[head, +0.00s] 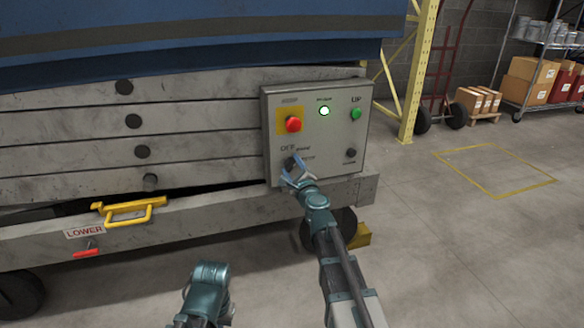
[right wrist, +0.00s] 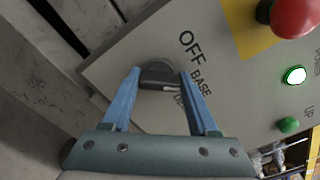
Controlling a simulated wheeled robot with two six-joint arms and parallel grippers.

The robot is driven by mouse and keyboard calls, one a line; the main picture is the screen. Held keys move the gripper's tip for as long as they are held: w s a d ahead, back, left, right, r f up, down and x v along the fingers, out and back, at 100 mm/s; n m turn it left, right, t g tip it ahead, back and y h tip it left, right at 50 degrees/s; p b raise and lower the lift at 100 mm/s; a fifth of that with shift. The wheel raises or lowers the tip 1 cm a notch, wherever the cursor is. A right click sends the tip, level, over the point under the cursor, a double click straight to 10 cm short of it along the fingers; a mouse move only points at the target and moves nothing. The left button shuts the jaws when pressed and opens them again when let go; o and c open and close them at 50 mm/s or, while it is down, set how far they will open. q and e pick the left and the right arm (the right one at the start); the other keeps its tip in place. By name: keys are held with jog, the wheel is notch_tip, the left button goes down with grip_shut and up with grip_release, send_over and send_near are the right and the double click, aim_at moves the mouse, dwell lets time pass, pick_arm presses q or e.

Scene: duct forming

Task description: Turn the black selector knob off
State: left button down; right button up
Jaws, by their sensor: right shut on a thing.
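The black selector knob (right wrist: 158,72) sits on the grey control box (head: 333,125), low on its left side. In the right wrist view its grip bar lies between my blue fingers, and a pale mark shows near the bar's right part. The OFF label (right wrist: 190,45) is printed beside it, with BASE next to it and another label partly hidden by a finger. My right gripper (right wrist: 160,80) is shut on the knob, one finger on each side. In the head view the right gripper (head: 292,172) covers part of the knob. My left gripper is not visible; only a left arm link shows.
The box also carries a red button (head: 293,124) on a yellow plate, a lit green lamp (head: 324,111), a green UP button (head: 355,114) and a small black part (head: 351,153). A yellow handle (head: 130,212) and red lever (head: 87,252) are at left.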

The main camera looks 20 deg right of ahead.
jog(key=n, duration=0.4)
jog(key=shift+a+n, duration=0.1)
jog(key=shift+n, duration=1.8)
jog(key=shift+s, duration=0.1)
jog(key=o, duration=1.4)
jog(key=shift+s, duration=0.1)
